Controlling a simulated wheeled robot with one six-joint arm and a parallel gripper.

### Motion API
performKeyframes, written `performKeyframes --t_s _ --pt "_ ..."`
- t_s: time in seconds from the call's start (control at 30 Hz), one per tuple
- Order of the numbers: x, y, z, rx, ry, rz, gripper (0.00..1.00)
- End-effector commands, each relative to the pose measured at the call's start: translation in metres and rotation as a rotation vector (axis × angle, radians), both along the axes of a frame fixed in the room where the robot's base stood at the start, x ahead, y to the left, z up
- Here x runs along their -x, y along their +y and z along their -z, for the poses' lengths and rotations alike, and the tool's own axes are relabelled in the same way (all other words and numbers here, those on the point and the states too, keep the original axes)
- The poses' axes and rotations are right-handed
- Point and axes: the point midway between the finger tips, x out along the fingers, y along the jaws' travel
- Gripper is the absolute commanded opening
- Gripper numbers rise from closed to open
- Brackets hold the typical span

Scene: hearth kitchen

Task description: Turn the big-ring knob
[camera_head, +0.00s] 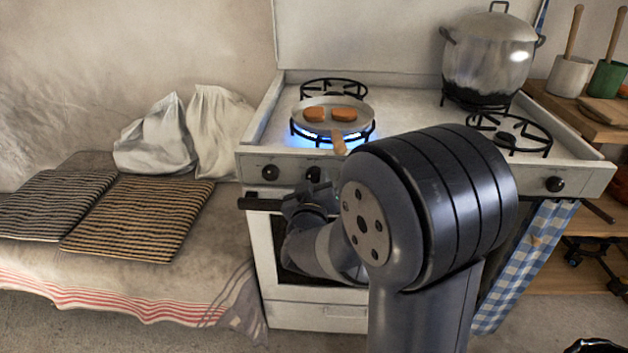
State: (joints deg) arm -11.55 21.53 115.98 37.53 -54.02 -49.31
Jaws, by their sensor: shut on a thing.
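The white stove (400,112) has several black knobs along its front panel. My gripper (317,183) is at a knob (313,173) on the left part of the panel, below the lit burner. It is shut on that knob, and its fingers and my arm hide part of the panel. Another knob (270,172) is free just to the left, and one more (555,184) is at the far right. A blue flame burns on the front left ring (300,136) under a pan (346,115) with two orange-brown pieces in it. Which knob is the big-ring one cannot be read here.
The pan's wooden handle (339,143) points forward above the panel. A large lidded pot (490,62) stands at the back right. The oven's dark rail (262,204) runs below the knobs. A checked cloth (530,250) hangs at right. A covered bench (110,270) stands left.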

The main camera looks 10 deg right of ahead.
Motion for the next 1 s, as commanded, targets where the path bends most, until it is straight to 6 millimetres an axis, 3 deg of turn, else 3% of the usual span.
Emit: performKeyframes --t_s 0.47,1.0 --pt "0.0000 0.0003 0.0015 -0.070 -0.024 0.000 0.12" --pt "-0.0002 0.0008 0.0035 -0.503 -0.165 -0.001 0.12"
